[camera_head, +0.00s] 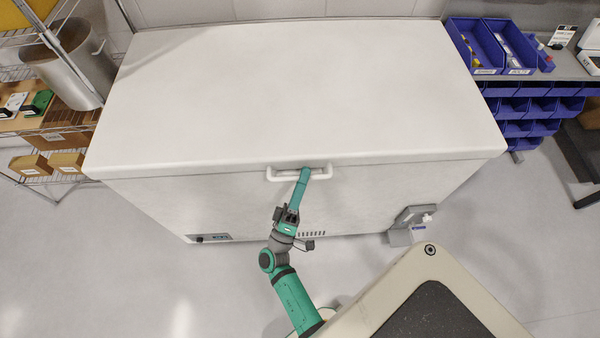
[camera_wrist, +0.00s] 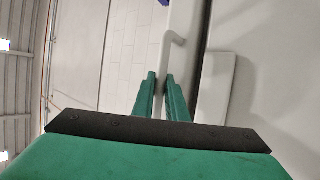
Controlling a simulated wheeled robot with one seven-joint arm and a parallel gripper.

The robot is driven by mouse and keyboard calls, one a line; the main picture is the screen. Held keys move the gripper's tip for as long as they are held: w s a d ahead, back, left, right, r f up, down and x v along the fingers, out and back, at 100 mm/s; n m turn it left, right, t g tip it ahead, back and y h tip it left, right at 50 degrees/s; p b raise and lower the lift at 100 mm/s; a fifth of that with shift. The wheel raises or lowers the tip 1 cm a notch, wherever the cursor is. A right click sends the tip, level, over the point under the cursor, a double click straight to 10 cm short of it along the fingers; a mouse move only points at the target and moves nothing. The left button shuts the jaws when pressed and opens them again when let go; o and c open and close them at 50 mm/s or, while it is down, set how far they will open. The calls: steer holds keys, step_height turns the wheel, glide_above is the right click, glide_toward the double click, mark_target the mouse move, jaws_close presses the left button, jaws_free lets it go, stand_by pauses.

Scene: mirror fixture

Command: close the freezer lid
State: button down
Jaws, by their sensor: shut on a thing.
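The white freezer lid (camera_head: 300,90) lies about level over the white chest freezer body (camera_head: 190,205). In the camera_head view its front edge meets the body along a thin seam. In the camera_wrist view a dark narrow strip (camera_wrist: 204,60) runs along that edge; I cannot tell how deep a gap it is. A white bar handle (camera_head: 283,178) is on the front edge of the lid. My gripper (camera_head: 305,172) is shut on the right part of this handle. The handle (camera_wrist: 176,42) also shows between my green fingers (camera_wrist: 159,82) in the camera_wrist view.
Blue bins (camera_head: 490,47) stand on a shelf at the right. A wire rack with boxes (camera_head: 48,163) and a metal pot (camera_head: 72,62) stand at the left. A small grey dispenser (camera_head: 408,226) is by the freezer's front right. Clear floor (camera_head: 150,275) lies in front.

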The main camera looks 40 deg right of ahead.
steer(key=shift+d+f, duration=0.1)
steer(key=shift+f, duration=0.6)
steer(key=shift+s, duration=0.1)
steer(key=c, duration=1.8)
jaws_free()
steer(key=shift+o, duration=0.2)
steer(key=v, duration=1)
steer(key=shift+s+a, duration=0.2)
steer(key=shift+a, duration=0.25)
